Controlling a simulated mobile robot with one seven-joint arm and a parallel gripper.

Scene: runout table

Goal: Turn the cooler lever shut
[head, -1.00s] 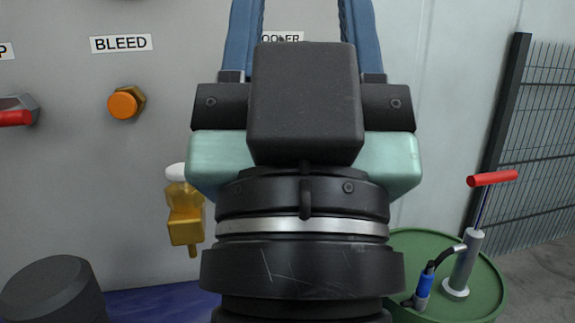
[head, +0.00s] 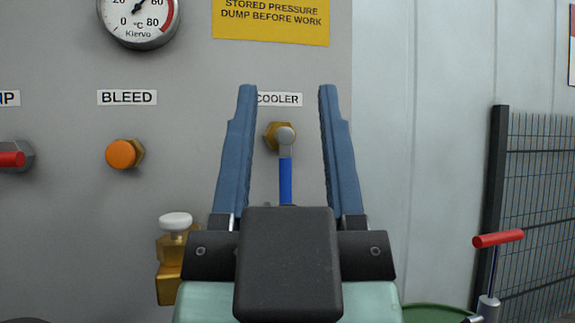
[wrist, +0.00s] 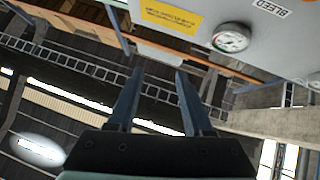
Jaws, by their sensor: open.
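The cooler lever (head: 285,180) has a blue handle hanging straight down from a brass fitting with a grey hub, on the grey panel under the COOLER label (head: 280,99). Its lower end is hidden behind my gripper. My gripper (head: 284,92) is open and empty, its two blue fingers pointing up in the head view. The lever shows between the fingers, beyond them; I cannot tell how far off. In the wrist view my gripper's fingers (wrist: 155,75) are apart with nothing between them, and the lever is not in sight there.
An orange BLEED knob (head: 122,154) and a red lever (head: 12,159) are to the left on the panel. A brass valve with a white cap (head: 175,222) is left of my gripper. A green drum (head: 432,314) with a red-handled pump (head: 497,239) stands right, before a mesh fence (head: 540,200).

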